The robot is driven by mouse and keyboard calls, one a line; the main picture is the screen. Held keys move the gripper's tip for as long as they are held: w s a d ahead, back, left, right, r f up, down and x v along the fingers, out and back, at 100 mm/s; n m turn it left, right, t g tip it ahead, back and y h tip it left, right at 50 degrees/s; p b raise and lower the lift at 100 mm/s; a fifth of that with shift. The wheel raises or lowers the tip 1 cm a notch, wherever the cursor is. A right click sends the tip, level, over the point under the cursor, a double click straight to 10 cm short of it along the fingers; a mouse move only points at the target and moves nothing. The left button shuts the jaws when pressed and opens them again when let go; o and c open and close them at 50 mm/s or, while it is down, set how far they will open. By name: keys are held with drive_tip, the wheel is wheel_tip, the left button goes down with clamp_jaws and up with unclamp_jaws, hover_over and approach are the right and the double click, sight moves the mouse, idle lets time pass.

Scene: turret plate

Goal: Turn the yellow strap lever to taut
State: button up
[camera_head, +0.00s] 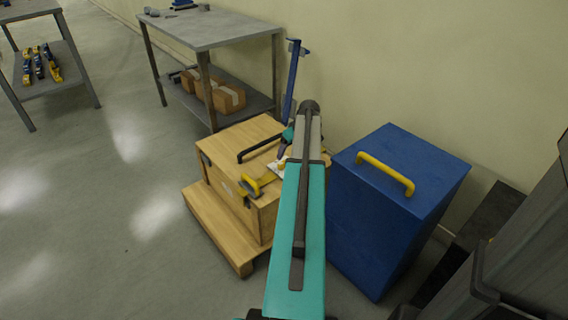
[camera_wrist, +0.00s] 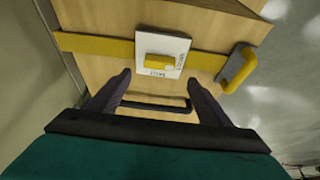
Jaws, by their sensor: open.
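A wooden crate (camera_head: 232,160) carries a yellow strap (camera_wrist: 95,46) across its top. On the strap sits a white plate (camera_wrist: 178,45) with a small yellow lever (camera_wrist: 158,62). The lever lies lengthwise along the strap in the wrist view. Small dark lettering stands at the plate's lower and right edges, too blurred to read surely. My gripper (camera_wrist: 159,78) is open and empty, its fingers spread to either side of the plate's near edge, apart from the lever. In the head view my arm partly hides the plate (camera_head: 272,170).
A black handle (camera_wrist: 150,106) crosses the crate top, and a yellow buckle-like piece (camera_wrist: 240,70) sits at its edge. A blue box (camera_head: 390,200) with a yellow handle stands close at right. Grey tables (camera_head: 215,32) stand behind; open floor lies left.

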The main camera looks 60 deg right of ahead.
sight(284, 161)
drive_tip(key=b+x, duration=0.1)
drive_tip(key=x, duration=0.7)
drive_tip(key=shift+f, duration=0.4)
